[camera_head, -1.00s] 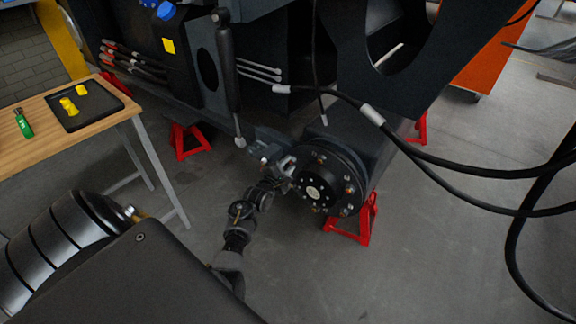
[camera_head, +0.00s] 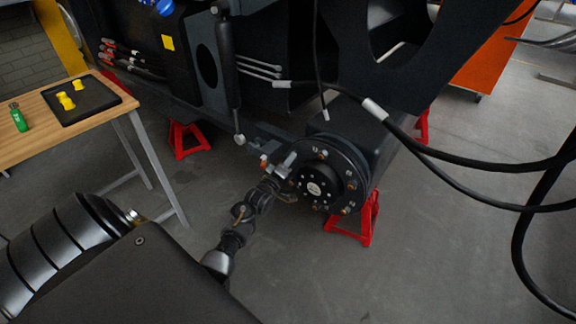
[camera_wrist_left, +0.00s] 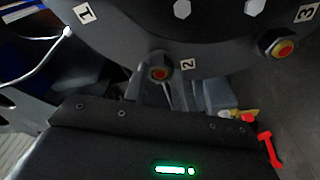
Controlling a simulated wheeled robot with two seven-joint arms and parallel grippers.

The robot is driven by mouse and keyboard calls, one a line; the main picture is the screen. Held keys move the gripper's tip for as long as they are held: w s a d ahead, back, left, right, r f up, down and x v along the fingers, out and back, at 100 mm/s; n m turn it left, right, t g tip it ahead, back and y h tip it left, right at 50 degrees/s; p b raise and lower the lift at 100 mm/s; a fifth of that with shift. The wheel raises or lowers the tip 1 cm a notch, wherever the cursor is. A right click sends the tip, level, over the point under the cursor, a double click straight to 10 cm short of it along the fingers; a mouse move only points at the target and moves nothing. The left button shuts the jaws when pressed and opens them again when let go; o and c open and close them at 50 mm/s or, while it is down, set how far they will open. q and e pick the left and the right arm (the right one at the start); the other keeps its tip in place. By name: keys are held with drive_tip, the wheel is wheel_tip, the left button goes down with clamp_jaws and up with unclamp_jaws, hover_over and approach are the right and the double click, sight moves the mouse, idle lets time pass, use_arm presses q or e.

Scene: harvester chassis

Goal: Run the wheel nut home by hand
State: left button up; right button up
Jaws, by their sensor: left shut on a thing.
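The wheel hub (camera_head: 322,186) is a dark round flange with studs around its rim, several with orange tips. In the left wrist view its underside fills the top, with labels 1, 2 and 3. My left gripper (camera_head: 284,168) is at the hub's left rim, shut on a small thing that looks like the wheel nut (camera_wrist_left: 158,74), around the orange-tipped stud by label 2. Its fingers are dim and partly hidden, so the exact contact is unclear. Another nut (camera_wrist_left: 279,46) sits on the stud by label 3. My right gripper is not in view.
Red jack stands (camera_head: 355,222) stand under the chassis. Black hoses (camera_head: 450,163) hang across the right side. A wooden table (camera_head: 60,135) at left holds a black tray (camera_head: 103,105) with yellow pieces and a green bottle (camera_head: 18,118). The floor right of the hub is clear.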

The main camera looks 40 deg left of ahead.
use_arm(q)
drive_tip(key=o, duration=1.1)
drive_tip(key=shift+w, duration=0.15)
drive_tip(key=shift+c, duration=1.2)
drive_tip(key=shift+s, duration=0.2)
drive_tip(key=shift+s+p, duration=0.85)
drive_tip(key=shift+s, duration=0.1)
